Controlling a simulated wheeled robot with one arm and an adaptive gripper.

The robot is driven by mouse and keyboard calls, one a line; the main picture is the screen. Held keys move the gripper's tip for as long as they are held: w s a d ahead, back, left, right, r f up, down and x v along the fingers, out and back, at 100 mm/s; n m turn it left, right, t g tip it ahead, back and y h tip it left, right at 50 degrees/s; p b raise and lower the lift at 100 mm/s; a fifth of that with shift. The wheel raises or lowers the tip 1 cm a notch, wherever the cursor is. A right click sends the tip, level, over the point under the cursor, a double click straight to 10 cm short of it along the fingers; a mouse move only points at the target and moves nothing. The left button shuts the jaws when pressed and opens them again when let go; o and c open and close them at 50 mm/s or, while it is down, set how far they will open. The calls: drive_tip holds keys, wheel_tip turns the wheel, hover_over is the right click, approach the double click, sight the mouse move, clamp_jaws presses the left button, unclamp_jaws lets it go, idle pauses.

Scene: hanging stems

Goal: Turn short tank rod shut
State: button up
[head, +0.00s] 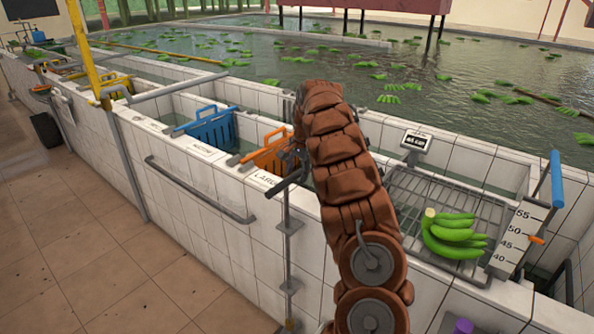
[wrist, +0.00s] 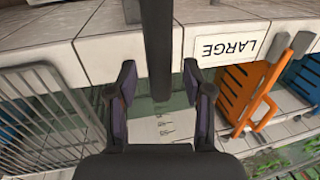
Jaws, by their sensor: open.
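The upright metal rod (head: 287,235) runs down the white tiled tank wall through brackets. A dark bar handle (head: 284,184) sits at its top, slanted, beside the LARGE label. In the wrist view a dark bar (wrist: 157,45) comes down from the top edge and its end lies between the fingers. It looks like this handle. My gripper (wrist: 160,92) is open, one finger on each side of the bar, with visible gaps. In the head view my brown arm hides most of the gripper. Whether this rod is the short tank's is not readable.
A wire rack (head: 410,195) holds green bananas (head: 453,235) to the right. A blue-handled lever (head: 557,180) stands by a numbered scale. The tiled floor (head: 95,255) at left is clear.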

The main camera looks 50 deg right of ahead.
drive_tip(key=shift+c, duration=0.2)
clamp_jaws()
idle(0.3)
